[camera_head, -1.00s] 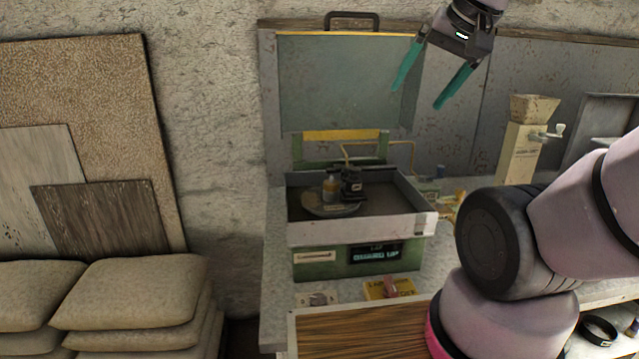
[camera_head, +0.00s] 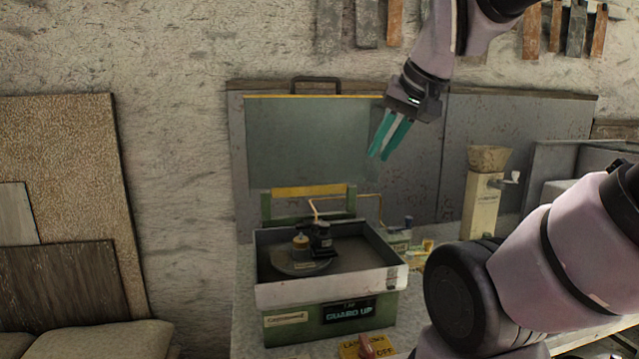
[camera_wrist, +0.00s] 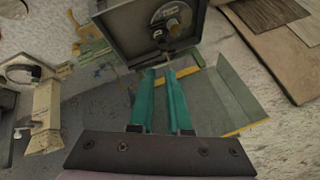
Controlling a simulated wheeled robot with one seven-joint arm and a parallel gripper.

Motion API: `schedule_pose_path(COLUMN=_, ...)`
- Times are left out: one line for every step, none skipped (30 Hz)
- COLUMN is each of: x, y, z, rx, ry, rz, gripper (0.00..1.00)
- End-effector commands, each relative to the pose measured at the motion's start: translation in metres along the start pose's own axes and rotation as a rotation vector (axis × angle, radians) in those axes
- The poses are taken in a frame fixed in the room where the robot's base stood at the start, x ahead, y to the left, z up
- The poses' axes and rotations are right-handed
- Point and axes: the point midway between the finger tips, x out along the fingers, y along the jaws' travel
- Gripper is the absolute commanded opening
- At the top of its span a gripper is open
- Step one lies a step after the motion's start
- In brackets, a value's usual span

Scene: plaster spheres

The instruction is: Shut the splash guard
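The splash guard (camera_head: 310,145) is a clear greenish panel standing upright, raised behind the machine. It has a yellow top edge and a black handle (camera_head: 315,80) on top. It also shows in the wrist view (camera_wrist: 225,95). The green machine (camera_head: 335,322) has a grey open tray (camera_head: 330,288) and a display reading "GUARD UP". My gripper (camera_head: 378,157), with teal fingers, is empty in front of the guard's upper right side, below handle height. Its fingers are close together with a narrow gap between them, also seen in the wrist view (camera_wrist: 160,72).
Inside the tray is a round plate (camera_head: 300,268) with a small bottle and a dark device. A cream hopper unit (camera_head: 482,200) stands at the right on the bench. Boards (camera_head: 60,180) lean on the wall at the left. The space in front of the guard, above the tray, is clear.

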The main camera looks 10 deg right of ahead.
Motion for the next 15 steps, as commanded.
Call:
schedule_pose_path(x=0.000, y=0.000, z=0.000, rx=0.000, ry=0.000, rz=0.000, gripper=0.00)
schedule_pose_path(x=0.000, y=0.000, z=-0.001, rx=-0.001, ry=0.000, rz=0.000, gripper=0.00)
schedule_pose_path(x=-0.001, y=-0.002, z=-0.004, rx=-0.005, ry=0.000, rz=0.001, gripper=0.00)
schedule_pose_path(x=-0.003, y=-0.004, z=-0.008, rx=-0.011, ry=0.001, rz=0.002, gripper=0.00)
schedule_pose_path(x=-0.004, y=-0.007, z=-0.013, rx=-0.020, ry=0.000, rz=0.004, gripper=0.00)
schedule_pose_path(x=-0.007, y=-0.013, z=-0.023, rx=-0.036, ry=-0.001, rz=0.009, gripper=0.00)
schedule_pose_path(x=-0.010, y=-0.019, z=-0.033, rx=-0.051, ry=-0.002, rz=0.012, gripper=0.00)
schedule_pose_path(x=-0.014, y=-0.026, z=-0.045, rx=-0.069, ry=-0.001, rz=0.018, gripper=0.00)
schedule_pose_path(x=-0.019, y=-0.037, z=-0.064, rx=-0.096, ry=-0.001, rz=0.026, gripper=0.00)
schedule_pose_path(x=-0.022, y=-0.046, z=-0.078, rx=-0.119, ry=-0.002, rz=0.033, gripper=0.00)
schedule_pose_path(x=-0.026, y=-0.057, z=-0.095, rx=-0.145, ry=-0.001, rz=0.041, gripper=0.00)
schedule_pose_path(x=-0.030, y=-0.071, z=-0.117, rx=-0.178, ry=-0.002, rz=0.053, gripper=0.00)
schedule_pose_path(x=-0.032, y=-0.082, z=-0.134, rx=-0.202, ry=0.000, rz=0.062, gripper=0.00)
schedule_pose_path(x=-0.035, y=-0.093, z=-0.150, rx=-0.225, ry=0.001, rz=0.071, gripper=0.00)
schedule_pose_path(x=-0.037, y=-0.108, z=-0.172, rx=-0.257, ry=0.004, rz=0.083, gripper=0.00)
